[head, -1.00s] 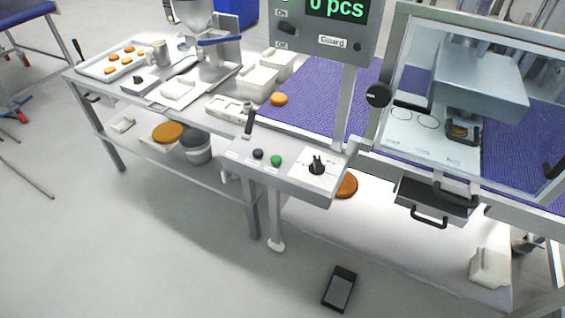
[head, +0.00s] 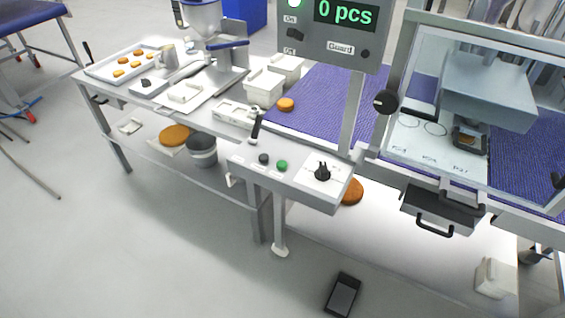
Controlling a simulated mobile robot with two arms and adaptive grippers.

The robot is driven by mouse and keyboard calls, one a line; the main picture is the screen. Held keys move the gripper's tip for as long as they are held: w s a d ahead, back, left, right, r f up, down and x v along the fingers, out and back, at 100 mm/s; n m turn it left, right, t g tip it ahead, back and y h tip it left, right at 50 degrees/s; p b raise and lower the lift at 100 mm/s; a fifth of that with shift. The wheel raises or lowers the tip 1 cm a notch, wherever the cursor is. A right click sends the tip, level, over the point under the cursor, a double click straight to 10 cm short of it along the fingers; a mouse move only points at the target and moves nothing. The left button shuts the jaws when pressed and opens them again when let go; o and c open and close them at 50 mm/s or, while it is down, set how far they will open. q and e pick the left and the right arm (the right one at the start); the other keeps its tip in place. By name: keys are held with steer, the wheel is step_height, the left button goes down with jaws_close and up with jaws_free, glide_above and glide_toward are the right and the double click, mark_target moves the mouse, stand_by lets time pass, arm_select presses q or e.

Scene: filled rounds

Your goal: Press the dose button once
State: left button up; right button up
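A grey control console (head: 235,157) stands at the front edge of the line, in the middle of the head view. On its sloped top are a black button (head: 263,158), a green button (head: 282,166) and a black rotary knob (head: 322,172) on a white plate. A black lever (head: 256,126) stands up at its back left. The small labels are too blurred to read, so I cannot tell which button is the dose button. Neither of my grippers is in view.
A display panel (head: 357,45) above reads "0 pcs", with a lit green lamp. A clear guard frame (head: 405,50) covers the press at right. A depositor with a hopper (head: 202,18) stands at left. A black pedal (head: 343,294) lies on the floor.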

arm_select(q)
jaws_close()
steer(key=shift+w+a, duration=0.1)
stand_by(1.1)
